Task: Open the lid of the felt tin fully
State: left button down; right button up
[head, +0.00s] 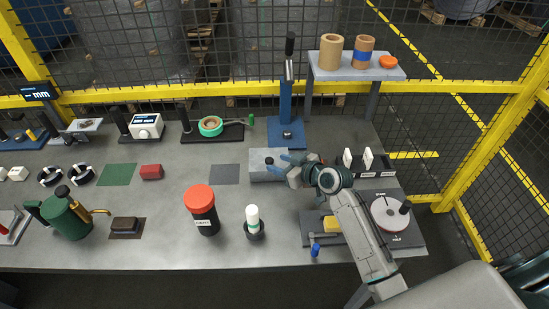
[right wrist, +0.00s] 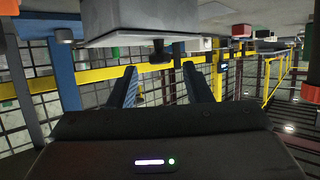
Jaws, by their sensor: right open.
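The felt tin (head: 262,174) is a light grey box near the middle of the bench. Its lid looks shut, and a small dark knob (head: 269,160) stands on it. My right gripper (head: 282,162) is just right of the knob, over the tin, and hides part of its top. The right wrist view is upside down: the tin (right wrist: 158,22) fills the top and its black knob (right wrist: 160,51) shows between the lines of the two open fingers (right wrist: 160,83). Nothing is held. Whether the fingers touch the knob I cannot tell. My left gripper is out of view.
A blue lever press (head: 286,105) stands behind the tin. A slotted holder with white pieces (head: 358,160) and a round dial plate (head: 390,212) are to the right. A red-capped black canister (head: 202,210) and white-topped bottle (head: 253,220) stand in front. A grey mat (head: 224,174) lies left.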

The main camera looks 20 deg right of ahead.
jog(key=x, duration=0.2)
jog(key=shift+w+a+f+p, duration=0.15)
jog(key=shift+w+p, duration=0.1)
jog(key=shift+p, duration=0.05)
jog(key=shift+c, duration=0.3)
grip_shut()
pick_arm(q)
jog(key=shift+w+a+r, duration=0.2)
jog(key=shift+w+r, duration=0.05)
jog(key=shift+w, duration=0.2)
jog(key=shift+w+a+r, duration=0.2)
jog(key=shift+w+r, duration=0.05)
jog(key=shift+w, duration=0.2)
pick_arm(e)
jog(key=shift+w, duration=0.1)
